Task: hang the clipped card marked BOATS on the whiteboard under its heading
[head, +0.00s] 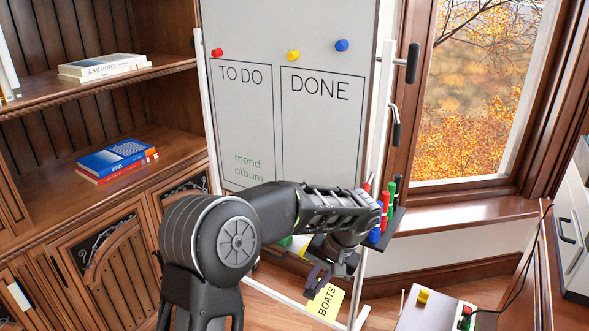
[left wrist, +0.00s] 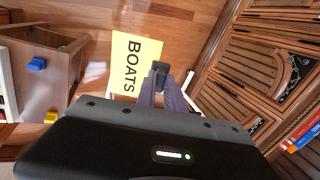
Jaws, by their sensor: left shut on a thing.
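The yellow card marked BOATS (head: 325,301) hangs below my left gripper (head: 318,279) in the head view, low in front of the whiteboard's lower part. In the left wrist view the card (left wrist: 135,64) lies beside the fingertips, and a dark clip (left wrist: 160,68) shows between them. My left gripper (left wrist: 166,88) is shut on this clip. The whiteboard (head: 300,50) has two outlined columns, TO DO (head: 241,73) and DONE (head: 320,88). Green writing, "mend album" (head: 248,168), stands low in the TO DO column. My right gripper is not in view.
Red (head: 217,52), yellow (head: 293,55) and blue (head: 342,45) magnets sit above the columns. A tray with markers (head: 385,215) juts out at the board's lower right. Bookshelves (head: 100,90) stand left, a window (head: 480,100) right. The DONE column's visible part is bare.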

